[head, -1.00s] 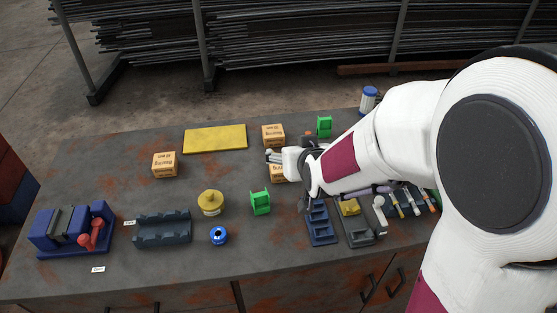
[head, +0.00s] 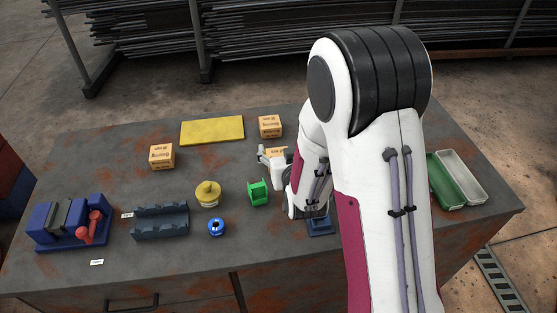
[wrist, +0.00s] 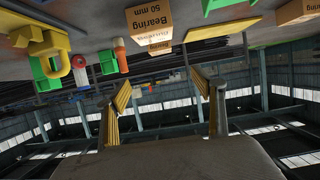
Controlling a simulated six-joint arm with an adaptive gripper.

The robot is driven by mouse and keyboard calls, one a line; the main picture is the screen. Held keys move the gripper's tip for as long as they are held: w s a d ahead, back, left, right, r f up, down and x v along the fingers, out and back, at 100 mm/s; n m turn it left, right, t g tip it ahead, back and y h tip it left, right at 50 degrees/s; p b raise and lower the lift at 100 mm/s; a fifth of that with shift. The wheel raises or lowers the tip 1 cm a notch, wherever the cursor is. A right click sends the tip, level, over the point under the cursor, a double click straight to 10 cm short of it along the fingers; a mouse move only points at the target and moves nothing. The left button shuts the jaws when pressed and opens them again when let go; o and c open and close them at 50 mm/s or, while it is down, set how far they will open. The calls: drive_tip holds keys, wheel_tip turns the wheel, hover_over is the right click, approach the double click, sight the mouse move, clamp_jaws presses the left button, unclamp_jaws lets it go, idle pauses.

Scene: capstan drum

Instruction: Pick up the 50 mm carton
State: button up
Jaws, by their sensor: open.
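The carton marked "Bearing 50 mm" (wrist: 148,22) shows at the top of the wrist view, which looks upside down. It appears to be the tan carton (head: 277,152) next to my gripper in the head view, partly hidden by it.
Other tan cartons stand behind (head: 270,126) and at left (head: 162,157). A yellow mat (head: 212,130) lies at the back. A green holder (head: 258,192), yellow knobbed part (head: 208,194) and blue ring (head: 216,227) stand in front.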

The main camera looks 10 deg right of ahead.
idle(0.4)
drive_tip(key=shift+f, duration=3.1)
drive_tip(key=shift+f, duration=0.1)
drive_tip(key=shift+w+f, duration=0.1)
drive_tip(key=shift+f, duration=0.3)
drive_tip(key=shift+x, duration=2.35)
drive_tip(key=shift+r, duration=0.1)
drive_tip(key=c, duration=1.4)
